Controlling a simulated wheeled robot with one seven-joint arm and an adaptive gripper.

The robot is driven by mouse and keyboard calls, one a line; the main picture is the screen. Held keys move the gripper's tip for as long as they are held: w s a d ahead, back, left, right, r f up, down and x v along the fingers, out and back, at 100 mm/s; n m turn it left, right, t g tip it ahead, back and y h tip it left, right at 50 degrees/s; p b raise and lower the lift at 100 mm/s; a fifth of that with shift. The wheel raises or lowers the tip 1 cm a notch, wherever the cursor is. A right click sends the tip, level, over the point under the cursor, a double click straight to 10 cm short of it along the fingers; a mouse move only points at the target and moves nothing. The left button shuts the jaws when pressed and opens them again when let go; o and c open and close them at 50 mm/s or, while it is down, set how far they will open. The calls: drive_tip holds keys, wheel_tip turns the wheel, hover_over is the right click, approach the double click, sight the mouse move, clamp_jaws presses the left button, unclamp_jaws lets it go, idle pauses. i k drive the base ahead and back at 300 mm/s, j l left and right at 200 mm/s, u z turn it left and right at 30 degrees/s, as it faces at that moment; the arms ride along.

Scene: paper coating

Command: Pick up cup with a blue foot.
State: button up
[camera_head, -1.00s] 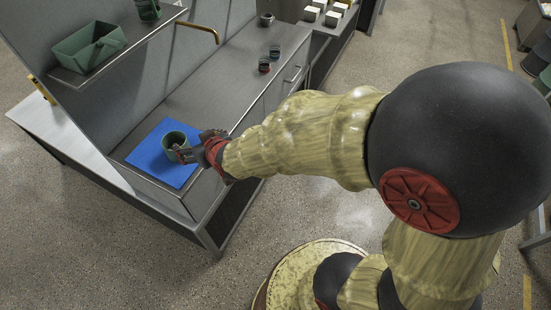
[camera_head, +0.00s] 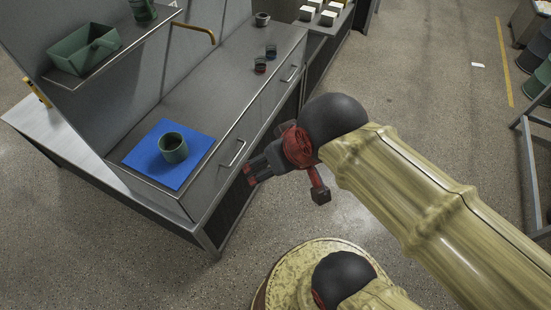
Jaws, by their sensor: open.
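A small dark cup with a blue foot (camera_head: 271,50) stands upright on the grey counter, near its far right end. A similar cup with a red foot (camera_head: 260,66) stands just in front of it. My gripper (camera_head: 251,174) is open and empty. It hangs off the counter's front edge, to the right of the blue mat, well apart from both small cups. A larger green cup (camera_head: 173,148) stands upright on the blue mat (camera_head: 150,165).
A grey cup (camera_head: 262,19) stands farther back on the counter (camera_head: 215,90). A brass tap (camera_head: 200,28) juts over the counter. A shelf with a green bin (camera_head: 84,50) and a green container (camera_head: 143,10) hangs at left. White blocks (camera_head: 318,12) sit on another bench.

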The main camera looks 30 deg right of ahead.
sight(271, 47)
drive_tip(key=i+l+z, duration=0.35)
drive_tip(key=i, duration=0.3)
drive_tip(key=i+z, duration=0.3)
drive_tip(key=i, duration=0.35)
